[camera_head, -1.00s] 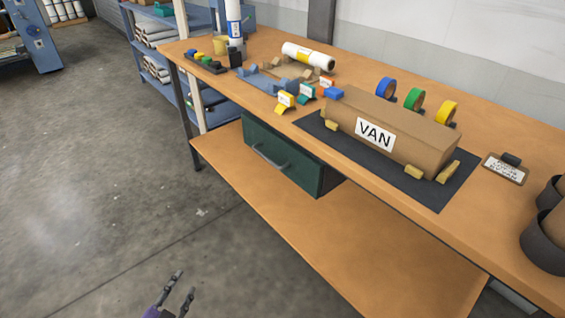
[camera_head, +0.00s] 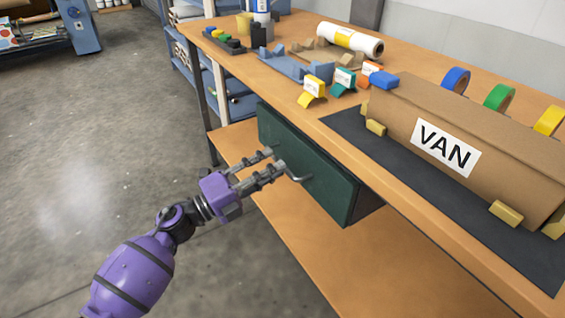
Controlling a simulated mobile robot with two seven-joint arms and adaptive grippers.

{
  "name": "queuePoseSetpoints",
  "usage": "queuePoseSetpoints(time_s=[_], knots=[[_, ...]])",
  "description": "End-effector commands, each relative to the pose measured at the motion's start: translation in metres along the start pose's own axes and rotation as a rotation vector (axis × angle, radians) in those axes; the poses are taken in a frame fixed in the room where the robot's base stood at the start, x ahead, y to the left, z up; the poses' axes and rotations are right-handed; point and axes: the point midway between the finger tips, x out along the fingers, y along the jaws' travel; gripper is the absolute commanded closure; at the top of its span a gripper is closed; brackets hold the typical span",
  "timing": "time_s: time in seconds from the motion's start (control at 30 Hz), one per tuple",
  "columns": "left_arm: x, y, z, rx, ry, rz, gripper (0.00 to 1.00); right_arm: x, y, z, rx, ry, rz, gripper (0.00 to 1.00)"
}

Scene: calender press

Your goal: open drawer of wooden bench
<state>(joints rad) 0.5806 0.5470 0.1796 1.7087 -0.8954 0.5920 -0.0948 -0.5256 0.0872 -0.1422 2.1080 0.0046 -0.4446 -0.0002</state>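The wooden bench (camera_head: 425,225) runs from the upper left to the lower right, with a dark green drawer (camera_head: 330,192) under its top. The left gripper is purple with dark fingers. Its fingers are spread apart and point at the drawer front, at the handle. I cannot tell whether they touch the handle. Nothing shows between the fingertips except perhaps part of the handle. My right gripper is not in view.
A long brown box labelled VAN (camera_head: 460,140) lies on a dark mat (camera_head: 350,127) on the bench top. Tape rolls (camera_head: 499,97), coloured clips and a white roll (camera_head: 349,40) stand behind. A lower shelf (camera_head: 400,275) lies below the drawer. The floor at left is clear.

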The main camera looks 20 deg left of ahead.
Motion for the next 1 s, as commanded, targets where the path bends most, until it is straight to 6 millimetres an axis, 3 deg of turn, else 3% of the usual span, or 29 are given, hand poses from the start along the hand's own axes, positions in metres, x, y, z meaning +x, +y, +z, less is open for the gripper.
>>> queuePoseSetpoints(time_s=[0.2, 0.53, 0.77, 1.0], knots=[[0.026, 0.0, 0.0, -0.001, 0.0, -0.001, 0.71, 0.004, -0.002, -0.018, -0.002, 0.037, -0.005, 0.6], [0.032, 0.001, 0.0, -0.002, -0.001, 0.001, 0.71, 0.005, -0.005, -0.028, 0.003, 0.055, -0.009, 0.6], [0.031, 0.001, 0.0, -0.002, -0.001, 0.001, 0.98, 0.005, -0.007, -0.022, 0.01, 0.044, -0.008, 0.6], [0.031, 0.001, 0.0, -0.002, -0.001, 0.001, 1.0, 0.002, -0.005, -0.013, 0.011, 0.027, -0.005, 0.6]])
